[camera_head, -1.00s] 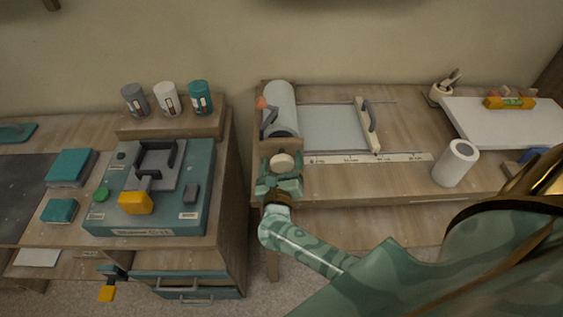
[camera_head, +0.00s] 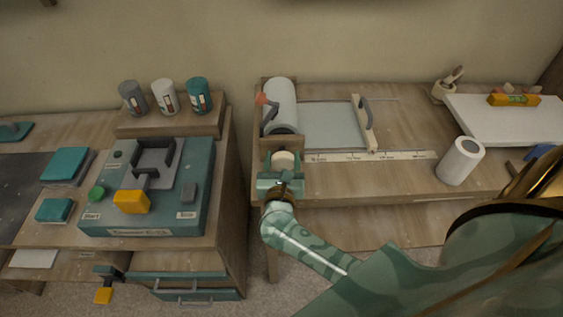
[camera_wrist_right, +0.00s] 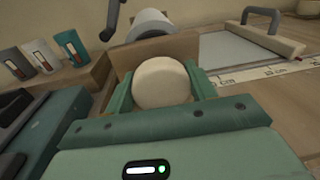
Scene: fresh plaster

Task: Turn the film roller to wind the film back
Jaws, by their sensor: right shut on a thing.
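The film roller (camera_head: 281,100) is a pale grey cylinder on a wooden mount at the left end of the right bench. A grey sheet of film (camera_head: 332,127) lies flat to its right, ending at a cream bar with a grey handle (camera_head: 363,123). My right gripper (camera_head: 282,177) is shut on the round cream knob (camera_head: 284,160) at the near side of the mount. The right wrist view shows the knob (camera_wrist_right: 161,83) between the two green fingers. My left gripper is not in view.
A ruler strip (camera_head: 375,156) runs along the film's near edge. A white roll (camera_head: 461,161) stands to the right, near a white board (camera_head: 500,118). A green machine (camera_head: 150,190) with a yellow lever stands on the left bench. Three cans (camera_head: 165,97) stand behind it.

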